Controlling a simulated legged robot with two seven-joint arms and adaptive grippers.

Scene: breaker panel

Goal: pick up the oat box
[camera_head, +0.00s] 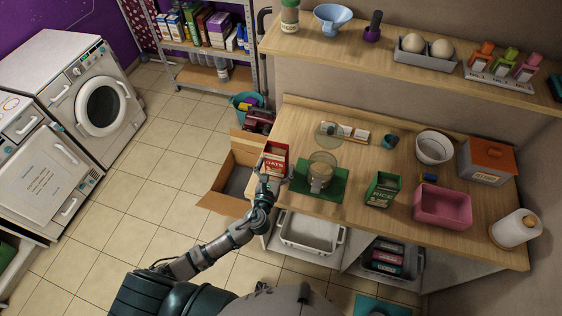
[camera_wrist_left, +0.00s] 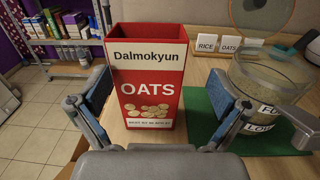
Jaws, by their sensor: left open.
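The oat box (camera_head: 275,157) is red and white and stands upright on the wooden counter, near its left end. In the left wrist view the oat box (camera_wrist_left: 149,80) faces me with its "OATS" label, and its top looks open. My left gripper (camera_head: 265,186) is at the counter's front edge, just in front of the box. In the left wrist view its two blue-padded fingers (camera_wrist_left: 165,112) are spread, one to each side of the box's front, with visible gaps. The box is not gripped. My right gripper is not in view.
A glass jar (camera_head: 321,172) stands on a green mat (camera_head: 331,192) close to the right of the box. A green rice box (camera_head: 382,190) and a pink bin (camera_head: 443,206) are further right. An open cardboard box (camera_head: 238,178) sits on the floor to the left.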

